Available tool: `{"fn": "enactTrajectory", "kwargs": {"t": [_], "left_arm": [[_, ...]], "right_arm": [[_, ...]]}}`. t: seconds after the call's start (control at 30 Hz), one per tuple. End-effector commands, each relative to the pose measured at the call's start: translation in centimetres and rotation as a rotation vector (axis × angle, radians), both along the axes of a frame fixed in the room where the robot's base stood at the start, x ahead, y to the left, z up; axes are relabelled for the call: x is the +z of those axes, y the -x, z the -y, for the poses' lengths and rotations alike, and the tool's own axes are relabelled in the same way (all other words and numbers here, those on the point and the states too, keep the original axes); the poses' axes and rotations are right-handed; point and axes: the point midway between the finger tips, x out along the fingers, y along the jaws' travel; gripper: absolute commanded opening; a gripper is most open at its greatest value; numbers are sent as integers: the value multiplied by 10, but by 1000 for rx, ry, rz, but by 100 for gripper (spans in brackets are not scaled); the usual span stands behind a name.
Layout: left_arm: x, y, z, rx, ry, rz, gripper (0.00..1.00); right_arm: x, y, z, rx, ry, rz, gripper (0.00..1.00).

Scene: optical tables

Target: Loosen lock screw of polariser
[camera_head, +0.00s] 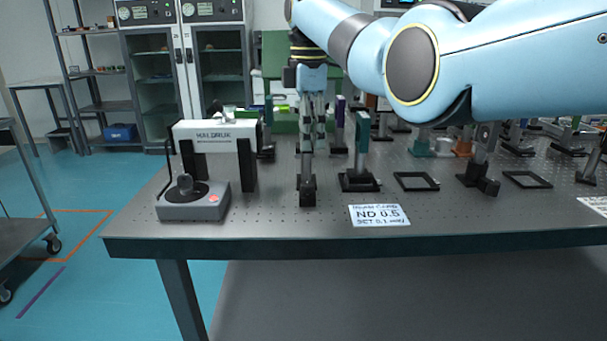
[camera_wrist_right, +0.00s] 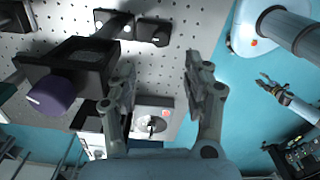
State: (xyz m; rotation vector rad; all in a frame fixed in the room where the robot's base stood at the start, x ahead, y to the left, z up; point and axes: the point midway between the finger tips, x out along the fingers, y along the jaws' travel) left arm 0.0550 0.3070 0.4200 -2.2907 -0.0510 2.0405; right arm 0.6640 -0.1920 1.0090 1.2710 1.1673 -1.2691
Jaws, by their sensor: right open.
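My right gripper (camera_head: 312,148) points down over the front of the optical table. In the right wrist view its two fingers (camera_wrist_right: 163,90) are spread, with nothing between them. Beside the left finger is a black mount (camera_wrist_right: 78,62) with a purple knob (camera_wrist_right: 54,94). I cannot tell whether this is the polariser, and no lock screw can be made out. In the head view a black post base (camera_head: 307,190) stands below the gripper, which hides what is behind it. A small gripper at right in the wrist view (camera_wrist_right: 268,84) appears to be my left one; its jaws are too small to judge.
A white labelled instrument (camera_head: 216,137) and a grey control box (camera_head: 193,202) stand at left. The table's front strip (camera_head: 285,222) is clear.

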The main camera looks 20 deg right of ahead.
Motion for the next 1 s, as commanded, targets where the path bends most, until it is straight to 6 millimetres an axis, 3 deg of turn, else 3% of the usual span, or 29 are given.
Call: {"fn": "enactTrajectory", "kwargs": {"t": [0.1, 0.27, 0.4, 0.53, 0.7, 0.93, 1.0], "left_arm": [[-4, 31, 0, 1, 0, -45, 40], [-10, 55, 0, 2, 0, -80, 40], [-15, 52, 0, 3, 0, -75, 40], [-19, 35, 0, 2, 0, -51, 40], [-19, 20, 0, 0, 0, -27, 40], [-19, 31, 1, 1, 1, -43, 40], [-20, 35, 1, 2, 1, -50, 40]], "right_arm": [[-21, 1, 0, 0, 0, -6, 50], [-55, 2, 0, -1, 0, -6, 50], [-81, 1, 0, -1, 1, -5, 50], [-97, 1, 0, -1, 1, -4, 50], [-104, 1, 0, -1, 0, -2, 50], [-104, 1, 0, -1, 0, -2, 50], [-104, 1, 0, -1, 0, -2, 41]]}}
